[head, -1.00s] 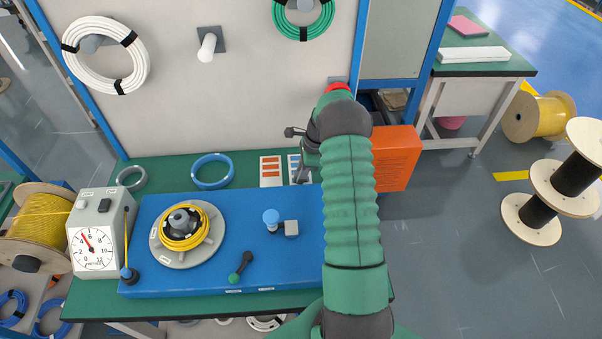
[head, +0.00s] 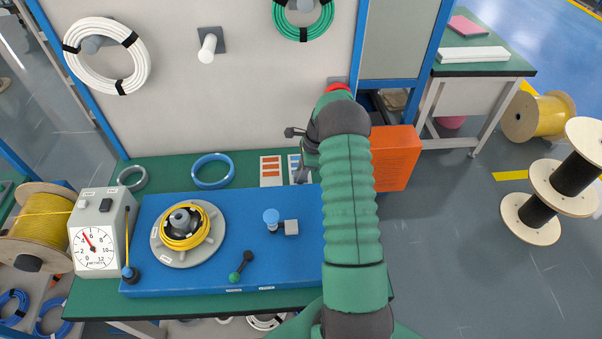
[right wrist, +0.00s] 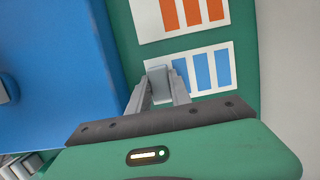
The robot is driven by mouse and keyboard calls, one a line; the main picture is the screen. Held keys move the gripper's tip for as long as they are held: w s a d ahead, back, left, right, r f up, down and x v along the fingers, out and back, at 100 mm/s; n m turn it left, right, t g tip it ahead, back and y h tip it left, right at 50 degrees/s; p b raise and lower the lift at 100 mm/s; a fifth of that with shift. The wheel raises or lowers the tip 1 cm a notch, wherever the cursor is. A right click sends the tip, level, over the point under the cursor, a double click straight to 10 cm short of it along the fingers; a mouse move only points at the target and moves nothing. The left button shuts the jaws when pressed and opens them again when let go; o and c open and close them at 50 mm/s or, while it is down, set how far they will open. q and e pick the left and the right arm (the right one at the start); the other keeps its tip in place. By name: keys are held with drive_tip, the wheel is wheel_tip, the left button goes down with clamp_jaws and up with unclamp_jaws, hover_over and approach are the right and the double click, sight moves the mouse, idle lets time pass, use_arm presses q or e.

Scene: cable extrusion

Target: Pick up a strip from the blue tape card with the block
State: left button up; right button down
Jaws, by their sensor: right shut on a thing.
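The blue tape card (right wrist: 235,62) is white with blue strips and lies on the green bench top. It also shows in the head view (head: 292,164), partly hidden by my right gripper (head: 300,168). In the right wrist view my right gripper (right wrist: 164,90) is shut on the small grey block (right wrist: 159,78). The block is over the card's left end, beside the blue strips. I cannot tell whether it touches the card or whether a strip is on its hidden face. My left gripper is not in view.
An orange tape card (head: 271,171) lies just left of the blue one. A blue base board (head: 180,283) with a yellow cable coil (head: 205,237) is in front. A blue ring (head: 212,171) lies further left. An orange box (head: 395,160) stands right of my forearm.

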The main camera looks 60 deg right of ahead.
drive_tip(key=shift+r+p, duration=3.5)
drive_tip(key=shift+r, duration=0.5)
drive_tip(key=shift+f, duration=0.1)
